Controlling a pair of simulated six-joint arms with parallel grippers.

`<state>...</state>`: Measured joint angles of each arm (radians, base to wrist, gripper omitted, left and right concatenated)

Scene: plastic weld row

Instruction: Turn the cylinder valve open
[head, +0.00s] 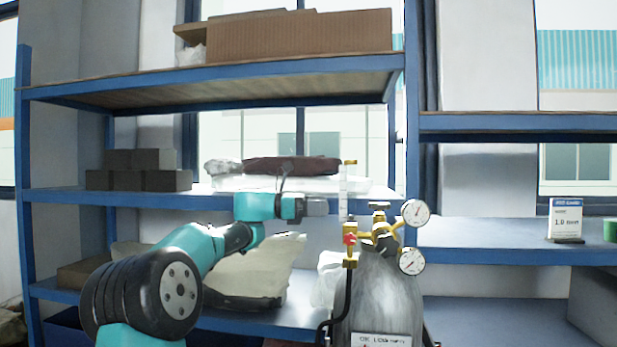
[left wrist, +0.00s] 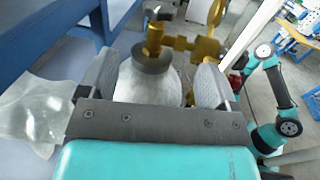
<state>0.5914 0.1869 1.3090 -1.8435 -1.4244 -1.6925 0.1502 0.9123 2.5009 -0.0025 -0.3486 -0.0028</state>
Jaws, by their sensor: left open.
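A grey gas cylinder (head: 378,297) stands at the right of centre in the head view, its brass valve (head: 379,213) on top. A brass regulator with two round gauges (head: 415,212) and a clear flow tube with a red knob (head: 349,239) is fitted there. My left gripper (head: 319,207) is to the left of the valve, level with it and apart from it. In the left wrist view its two grey fingers (left wrist: 155,80) are spread and empty. The valve (left wrist: 153,48) shows beyond them, between the finger lines, with the cylinder's pale shoulder (left wrist: 150,85) below.
Blue shelving (head: 210,83) stands behind, with dark boxes (head: 140,170), wrapped bags (head: 245,270) and a large carton (head: 300,36). A black hose (head: 346,300) hangs from the flow tube. A small labelled box (head: 565,219) sits on the right shelf.

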